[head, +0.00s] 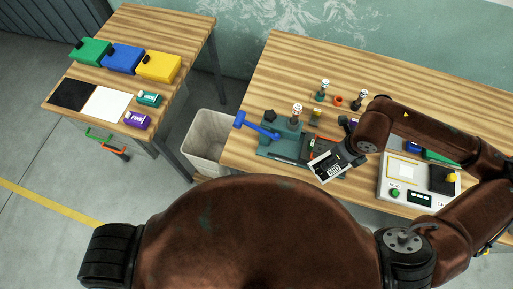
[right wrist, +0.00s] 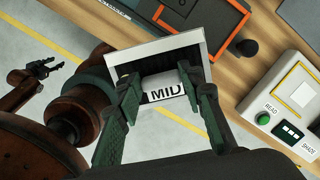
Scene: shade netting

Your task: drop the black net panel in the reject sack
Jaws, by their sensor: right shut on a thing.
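My right gripper (right wrist: 158,95) is shut on a small panel (right wrist: 205,35) with a pale frame and a white label reading MID. In the head view the panel (head: 325,167) shows dark inside its frame and is at the front edge of the right bench, beside the gripper (head: 345,158).
The right bench (head: 262,85) holds a teal mat, a blue tool (head: 255,126), several small stamps and a reader box (head: 397,192). The left bench (head: 150,30) has green, blue and yellow boxes, a black square (head: 72,94) and a white square (head: 106,103).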

